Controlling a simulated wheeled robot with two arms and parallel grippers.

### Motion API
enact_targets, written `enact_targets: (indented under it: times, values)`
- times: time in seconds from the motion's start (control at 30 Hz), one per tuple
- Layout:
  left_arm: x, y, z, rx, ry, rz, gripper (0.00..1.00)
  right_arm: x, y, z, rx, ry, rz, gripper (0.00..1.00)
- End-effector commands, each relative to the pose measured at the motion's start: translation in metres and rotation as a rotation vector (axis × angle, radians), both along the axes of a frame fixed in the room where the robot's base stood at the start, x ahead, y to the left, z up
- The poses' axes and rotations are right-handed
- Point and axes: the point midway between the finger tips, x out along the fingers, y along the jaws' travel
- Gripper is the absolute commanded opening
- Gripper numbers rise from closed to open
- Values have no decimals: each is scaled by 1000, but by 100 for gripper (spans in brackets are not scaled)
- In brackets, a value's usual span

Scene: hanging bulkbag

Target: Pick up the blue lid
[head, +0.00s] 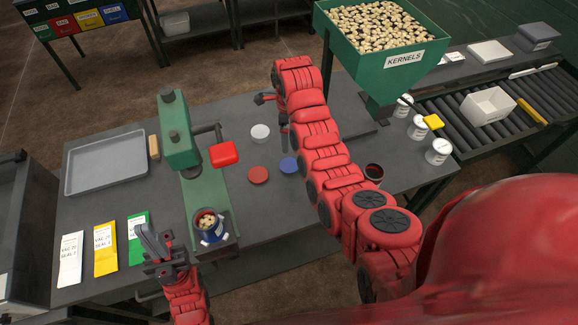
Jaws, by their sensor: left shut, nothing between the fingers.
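The blue lid (289,165) lies flat on the grey table, just left of my right arm and right of a red lid (258,175). My left gripper (152,240) is at the front left of the table, beside a blue can of kernels (209,227) and well away from the blue lid. Its fingers are shut and empty. My right arm crosses the table's middle.
A grey tray (105,162) and seal packets lie left. A kernel hopper (385,65) stands behind.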

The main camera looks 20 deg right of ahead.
Motion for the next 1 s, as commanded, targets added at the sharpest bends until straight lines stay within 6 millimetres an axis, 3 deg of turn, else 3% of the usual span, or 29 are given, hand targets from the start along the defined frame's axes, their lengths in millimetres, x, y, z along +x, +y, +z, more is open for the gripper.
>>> enact_targets:
  times: [0.03, 0.1, 0.3, 0.5, 0.67, 0.83, 1.0]
  values:
    - [0, 0, -21, 0, 0, 0, 0, 0, 1, -22, 0, 0, 2, 100]
    - [0, 0, -35, 0, 0, 0, 0, 0, 0, -37, -1, -2, 2, 100]
    - [0, 0, -72, 0, 0, 0, 0, 1, 0, -75, 0, -4, 3, 100]
    - [0, 0, -97, 0, 0, 0, 0, 1, 0, -101, 0, -5, 3, 100]
    - [0, 0, -100, 0, 0, 0, 0, 1, 0, -106, 0, -5, 4, 100]
    - [0, 0, -82, 0, 0, 0, 0, 0, -3, -114, 1, 0, 3, 100]
    - [0, 0, -69, 0, 0, 0, 0, 1, -6, -136, 1, -1, 4, 100]
